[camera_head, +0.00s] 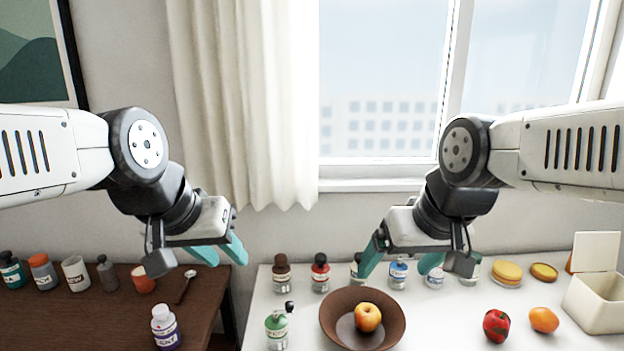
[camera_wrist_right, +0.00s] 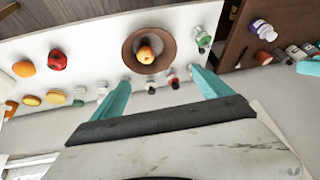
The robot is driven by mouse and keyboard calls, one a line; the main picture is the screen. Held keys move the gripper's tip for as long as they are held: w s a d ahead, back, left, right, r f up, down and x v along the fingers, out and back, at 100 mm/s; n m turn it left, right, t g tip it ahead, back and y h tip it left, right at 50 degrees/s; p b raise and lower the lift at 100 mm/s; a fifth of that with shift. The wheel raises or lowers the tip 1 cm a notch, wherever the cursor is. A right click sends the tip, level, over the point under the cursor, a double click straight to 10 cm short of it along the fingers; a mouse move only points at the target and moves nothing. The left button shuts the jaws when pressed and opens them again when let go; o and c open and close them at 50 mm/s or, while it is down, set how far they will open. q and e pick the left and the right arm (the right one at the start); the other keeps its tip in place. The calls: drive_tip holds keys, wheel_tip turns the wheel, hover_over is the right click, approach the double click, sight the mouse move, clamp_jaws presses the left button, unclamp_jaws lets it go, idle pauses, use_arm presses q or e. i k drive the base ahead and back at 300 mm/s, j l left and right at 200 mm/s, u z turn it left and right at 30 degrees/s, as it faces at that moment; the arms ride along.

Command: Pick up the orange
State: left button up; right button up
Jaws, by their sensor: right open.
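The orange (camera_head: 544,320) is a round orange fruit on the white table, at the right beside a red apple (camera_head: 496,325). In the right wrist view the orange (camera_wrist_right: 23,69) is at the far left. My right gripper (camera_head: 396,272) is open and empty, above the back of the white table and left of the orange. Its two teal fingers also show in the right wrist view (camera_wrist_right: 160,80), spread apart. My left gripper (camera_head: 231,260) is open and empty near the brown table's right end, far from the orange.
A brown bowl (camera_head: 334,318) holding a yellow-red fruit (camera_head: 368,317) stands left of the apple. Several small bottles line the back of the white table (camera_head: 450,330). A white open box (camera_head: 598,305) stands right of the orange. More bottles stand on the brown table (camera_head: 205,300).

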sight(543, 320)
drive_tip(key=z, duration=1.75)
drive_tip(key=l+u, duration=0.15)
drive_tip(key=u, duration=0.25)
drive_tip(key=i+l+u, duration=0.15)
drive_tip(key=u, duration=0.3)
drive_tip(key=l+u, duration=0.2)
drive_tip(key=u, duration=0.2)
drive_tip(key=l+u, duration=0.15)
drive_tip(key=l, duration=0.45)
drive_tip(key=l+u, duration=0.2)
drive_tip(key=l, duration=0.4)
drive_tip(key=k+l+u, duration=0.15)
drive_tip(key=l, duration=0.45)
